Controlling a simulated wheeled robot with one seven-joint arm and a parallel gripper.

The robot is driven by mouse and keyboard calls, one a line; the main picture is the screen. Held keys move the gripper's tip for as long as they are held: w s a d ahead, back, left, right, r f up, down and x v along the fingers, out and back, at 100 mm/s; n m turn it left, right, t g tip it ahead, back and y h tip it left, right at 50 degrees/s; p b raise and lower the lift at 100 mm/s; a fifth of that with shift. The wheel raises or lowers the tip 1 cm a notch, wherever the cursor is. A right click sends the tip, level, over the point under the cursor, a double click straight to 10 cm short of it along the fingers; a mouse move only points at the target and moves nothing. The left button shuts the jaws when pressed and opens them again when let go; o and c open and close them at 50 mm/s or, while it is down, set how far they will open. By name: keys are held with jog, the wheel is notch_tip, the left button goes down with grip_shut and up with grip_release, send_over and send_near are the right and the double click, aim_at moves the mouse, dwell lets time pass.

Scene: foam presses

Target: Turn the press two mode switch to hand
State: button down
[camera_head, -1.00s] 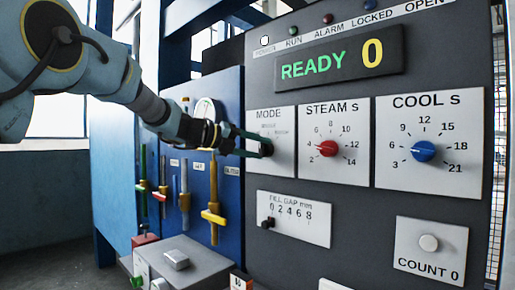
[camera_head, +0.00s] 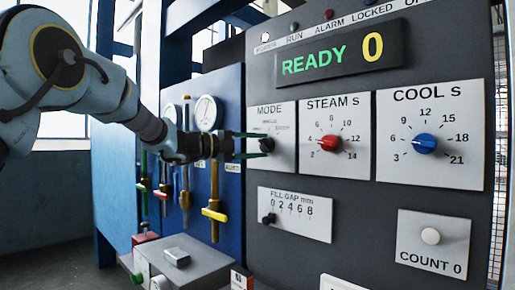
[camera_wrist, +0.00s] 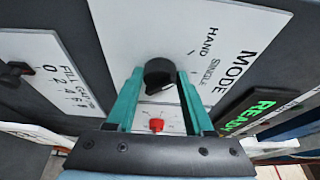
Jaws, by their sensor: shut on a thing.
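The mode switch is a black round knob (camera_wrist: 159,75) on a white plate marked MODE (camera_head: 284,113), on the grey press panel. In the wrist view the knob sits between the two green fingers of my gripper (camera_wrist: 160,92), which are shut on its sides. The labels HAND and SINGLE show on the plate beside the knob. Its pointer direction is not clear. In the head view my gripper (camera_head: 262,145) reaches the plate from the left and its fingers partly cover the knob and labels.
The display (camera_head: 340,55) reads READY 0. The red STEAM knob (camera_head: 329,143), blue COOL knob (camera_head: 424,144) and FILL GAP slider (camera_head: 268,219) are close by. Yellow-handled valves (camera_head: 214,213) and a grey box (camera_head: 177,258) are below my arm.

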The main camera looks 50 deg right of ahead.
dwell(0.4)
jog(key=shift+c, duration=1.4)
grip_release()
jog(key=b+v, duration=0.4)
jog(key=v, duration=0.7)
